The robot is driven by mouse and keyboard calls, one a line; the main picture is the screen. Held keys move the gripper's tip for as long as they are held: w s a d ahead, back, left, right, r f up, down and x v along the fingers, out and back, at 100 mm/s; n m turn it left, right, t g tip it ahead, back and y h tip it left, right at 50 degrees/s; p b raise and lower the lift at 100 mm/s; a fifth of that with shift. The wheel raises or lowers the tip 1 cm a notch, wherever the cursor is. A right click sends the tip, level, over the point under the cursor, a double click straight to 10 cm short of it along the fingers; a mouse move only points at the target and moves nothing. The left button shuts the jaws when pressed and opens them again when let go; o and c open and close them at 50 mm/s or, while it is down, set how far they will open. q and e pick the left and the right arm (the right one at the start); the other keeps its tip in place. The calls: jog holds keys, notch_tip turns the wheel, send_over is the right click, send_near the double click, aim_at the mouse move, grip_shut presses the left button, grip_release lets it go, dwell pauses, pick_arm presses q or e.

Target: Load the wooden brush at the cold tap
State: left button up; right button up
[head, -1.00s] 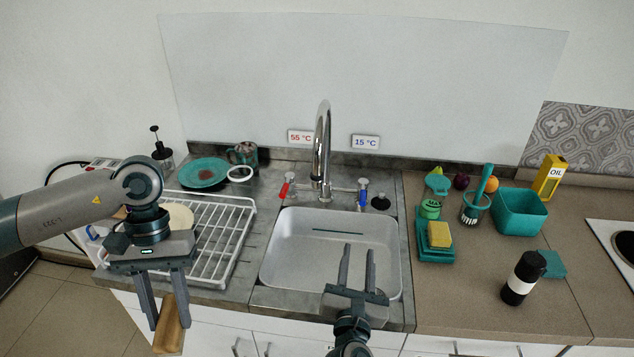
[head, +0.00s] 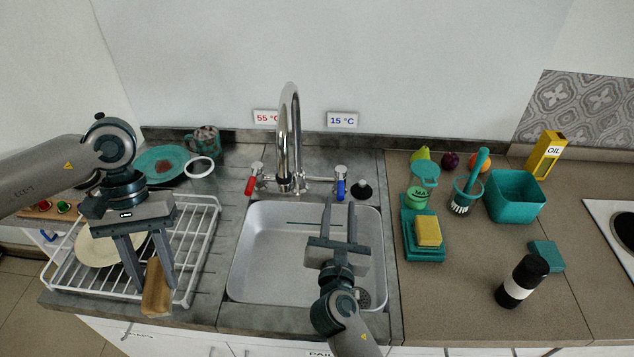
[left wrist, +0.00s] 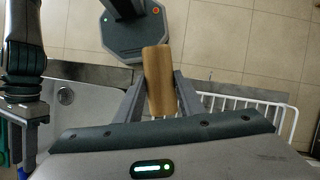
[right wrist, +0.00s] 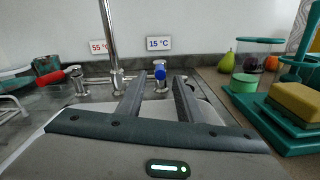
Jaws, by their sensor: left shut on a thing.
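The wooden brush (head: 156,290) is a brown wooden block between the fingers of my left gripper (head: 150,284), which is shut on it near the front edge of the dish rack. The brush also shows in the left wrist view (left wrist: 159,80); its bristles cannot be made out. The cold tap (head: 340,182) has a blue lever and stands right of the tall chrome spout (head: 289,140), under the 15 °C sign (head: 342,120). My right gripper (head: 339,205) is open and empty over the sink, its fingers pointing toward the cold tap, also seen in the right wrist view (right wrist: 160,85).
The sink (head: 262,260) is between the white dish rack (head: 205,235) with a plate and the right counter. The red-levered hot tap (head: 254,178) is left of the spout. A teal sponge tray (head: 425,254), teal bin (head: 517,200) and black-and-white bottle (head: 521,281) stand at right.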

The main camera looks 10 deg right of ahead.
aim_at(341, 184)
pick_arm(q)
jog(key=shift+s, duration=0.1)
pick_arm(e)
jog(key=shift+s, duration=0.1)
